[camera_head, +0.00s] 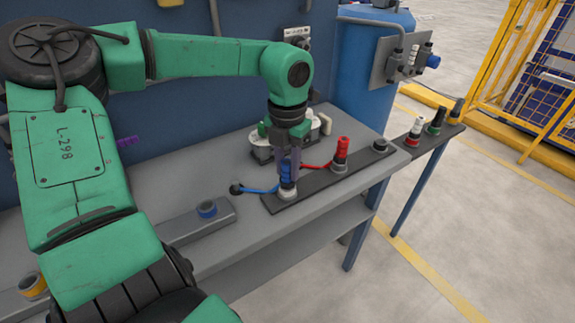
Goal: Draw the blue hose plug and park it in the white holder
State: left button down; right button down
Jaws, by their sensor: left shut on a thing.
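My left gripper (288,158) points down over the dark strip on the workbench and is shut on the blue hose plug (286,172). The plug is upright, partly hidden by the fingers. Its lower end is at the whitish round holder (288,194) at the near end of the strip; I cannot tell how deep it sits. A blue hose (260,190) runs left from the plug to a black fitting (236,188). A blue-ringed socket (207,209) on a grey block to the left is empty. My right gripper is not in view.
A red plug (341,150) with a red hose stands on the same strip (315,190), and a grey holder (379,147) is at its far end. The bench front (250,235) is clear.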

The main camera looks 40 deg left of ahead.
pick_arm(q)
jog(key=c, duration=0.5)
grip_release()
notch_tip(320, 180, up, 15)
jog(key=shift+f+p, duration=0.2)
jog(key=shift+p, duration=0.35)
jog(key=shift+f, duration=0.1)
